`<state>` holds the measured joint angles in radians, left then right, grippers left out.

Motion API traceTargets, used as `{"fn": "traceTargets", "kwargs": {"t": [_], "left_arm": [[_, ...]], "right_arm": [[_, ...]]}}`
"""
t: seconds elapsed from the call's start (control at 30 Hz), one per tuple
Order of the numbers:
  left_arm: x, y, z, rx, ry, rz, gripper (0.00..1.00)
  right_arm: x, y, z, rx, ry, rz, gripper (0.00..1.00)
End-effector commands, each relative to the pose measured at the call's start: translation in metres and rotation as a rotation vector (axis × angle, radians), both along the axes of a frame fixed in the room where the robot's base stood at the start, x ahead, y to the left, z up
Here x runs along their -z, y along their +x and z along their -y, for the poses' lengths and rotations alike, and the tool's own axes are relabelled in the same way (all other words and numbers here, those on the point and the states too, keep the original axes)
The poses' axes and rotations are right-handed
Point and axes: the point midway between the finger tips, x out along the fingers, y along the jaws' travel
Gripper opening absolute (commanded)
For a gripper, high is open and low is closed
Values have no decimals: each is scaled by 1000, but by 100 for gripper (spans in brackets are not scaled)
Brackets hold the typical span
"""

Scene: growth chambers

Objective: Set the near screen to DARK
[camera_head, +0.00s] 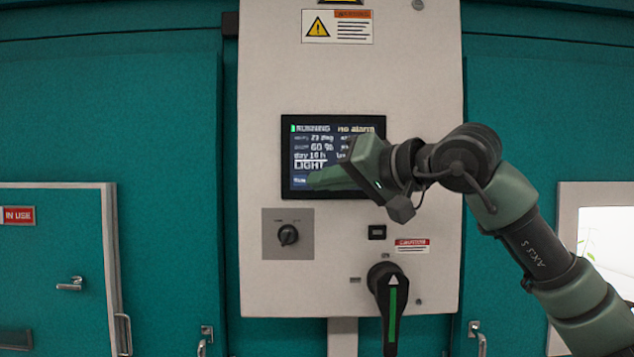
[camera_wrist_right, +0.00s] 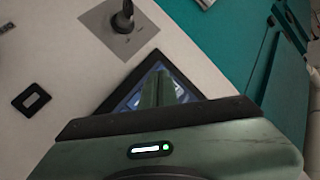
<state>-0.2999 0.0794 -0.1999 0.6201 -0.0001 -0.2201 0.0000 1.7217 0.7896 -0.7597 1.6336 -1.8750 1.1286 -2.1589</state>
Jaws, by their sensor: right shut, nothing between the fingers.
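The screen (camera_head: 309,172) is a dark-framed display on the pale control panel (camera_head: 265,90). It reads RUNNING, No alarm, 60 %, day 16 h and LIGHT in large letters. My right gripper (camera_head: 312,181) is shut and empty, with its fingertips in front of the screen's lower left part. The gripper and wrist cover the screen's lower right. In the right wrist view, the shut fingers (camera_wrist_right: 158,82) point at the screen (camera_wrist_right: 125,91), most of which they hide. I cannot tell whether the fingertips touch it. My left gripper is not in view.
Below the screen are a small black knob (camera_head: 288,235) on a grey plate, a small black switch (camera_head: 377,232) and a large black rotary handle (camera_head: 390,300) with a green stripe. Teal doors with handles (camera_head: 70,284) stand on both sides. Warning labels (camera_head: 337,27) sit above.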

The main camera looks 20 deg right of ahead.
Motion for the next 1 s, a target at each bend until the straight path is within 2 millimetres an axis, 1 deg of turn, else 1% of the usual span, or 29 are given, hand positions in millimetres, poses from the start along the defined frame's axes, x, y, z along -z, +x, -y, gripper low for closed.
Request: {"fn": "traceTargets", "kwargs": {"t": [0.17,0.5,0.6,0.73,1.0], "left_arm": [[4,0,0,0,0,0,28],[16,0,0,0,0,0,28],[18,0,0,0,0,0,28],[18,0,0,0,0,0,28],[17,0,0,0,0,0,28]], "right_arm": [[1,-6,-2,-1,-1,1,0],[1,-38,-11,-2,-2,2,0],[1,-45,-13,0,-2,1,0],[0,-48,-14,0,0,0,0],[0,-48,-14,0,0,0,0]]}}
